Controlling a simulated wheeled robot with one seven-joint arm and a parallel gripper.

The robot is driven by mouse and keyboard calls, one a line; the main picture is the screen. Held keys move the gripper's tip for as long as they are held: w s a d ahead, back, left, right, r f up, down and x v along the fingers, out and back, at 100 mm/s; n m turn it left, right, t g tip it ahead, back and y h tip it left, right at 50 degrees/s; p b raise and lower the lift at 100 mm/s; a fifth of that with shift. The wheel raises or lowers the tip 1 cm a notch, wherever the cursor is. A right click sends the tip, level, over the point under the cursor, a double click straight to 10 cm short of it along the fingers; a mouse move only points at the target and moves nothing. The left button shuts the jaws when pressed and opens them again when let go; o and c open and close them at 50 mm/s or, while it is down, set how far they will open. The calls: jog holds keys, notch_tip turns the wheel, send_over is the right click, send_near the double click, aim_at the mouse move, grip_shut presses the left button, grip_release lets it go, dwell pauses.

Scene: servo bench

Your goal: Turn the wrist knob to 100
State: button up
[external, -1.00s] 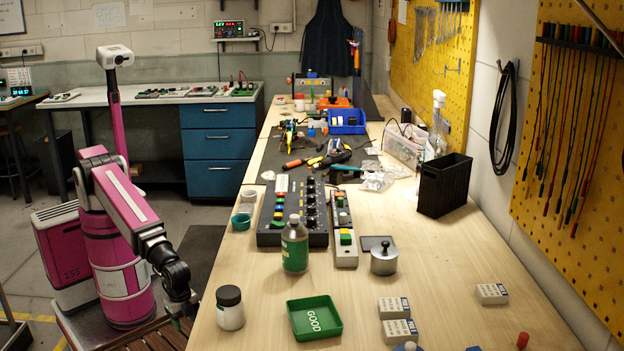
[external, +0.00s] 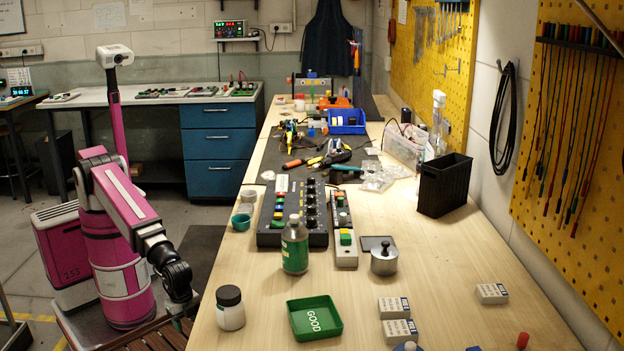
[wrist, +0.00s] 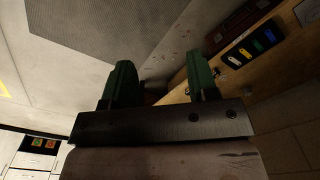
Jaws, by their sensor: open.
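A black control box (external: 292,215) lies on the bench, with a column of coloured buttons on its left and a column of dark knobs (external: 311,214) on its right. The knobs' labels and settings are too small to read. My gripper (external: 180,316) is open and empty, low at the left, beside the bench's left edge and well apart from the box. In the wrist view its two green fingers (wrist: 160,85) are spread, with nothing between them.
A green bottle (external: 295,248) stands right at the box's near end. A white-labelled jar (external: 230,308) and a green GOOD tray (external: 314,318) are in front. A narrow button strip (external: 345,248) and a metal pot (external: 384,262) are to the right.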

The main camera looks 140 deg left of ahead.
jog(key=w+d+r+m+t, duration=0.1)
jog(key=w+d+r, duration=0.4)
jog(key=w+r, duration=0.55)
jog(key=w+d+r+m+t, duration=0.15)
jog(key=w+d+r, duration=0.35)
jog(key=w+r, duration=0.55)
jog(key=w+d+r+m, duration=0.1)
jog(key=w+d+r, duration=0.1)
jog(key=w+r, duration=0.35)
jog(key=w+d+r, duration=0.2)
jog(key=d+r, duration=0.1)
jog(key=r, duration=0.5)
notch_tip(320, 180, up, 14)
jog(key=m+g, duration=0.3)
send_over(311, 206)
notch_tip(311, 206, down, 10)
jog(key=shift+f, duration=0.1)
